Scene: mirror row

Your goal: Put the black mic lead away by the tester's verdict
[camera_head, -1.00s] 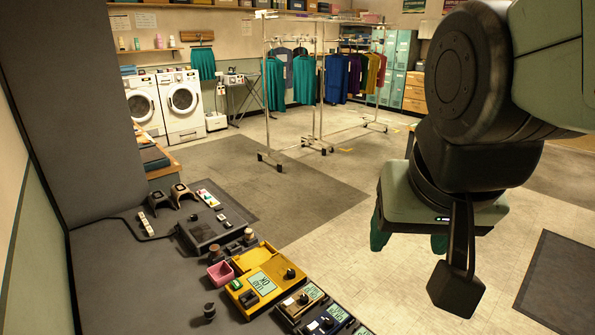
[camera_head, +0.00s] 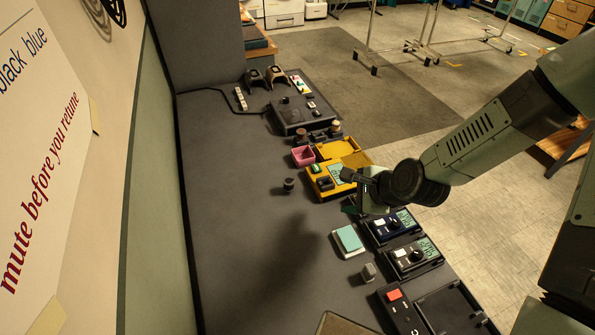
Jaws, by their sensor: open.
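My gripper (camera_head: 352,207) points down over the counter just in front of the yellow tester (camera_head: 323,191); its fingers are mostly hidden, and I see nothing held. The tester has a small screen whose text I cannot read, and a dark socket block. Dark loops (camera_head: 115,10), possibly a coiled lead, show on the wall at the top left, cut by the frame edge. I cannot pick out the black mic lead with certainty.
A pink box (camera_head: 303,156) and a black knob-like piece (camera_head: 289,186) stand left of the tester. Nearer are a navy unit (camera_head: 388,230), a black unit (camera_head: 412,260), a teal pad (camera_head: 348,240), a grey block (camera_head: 368,272) and a black tray (camera_head: 450,308). The left counter is clear.

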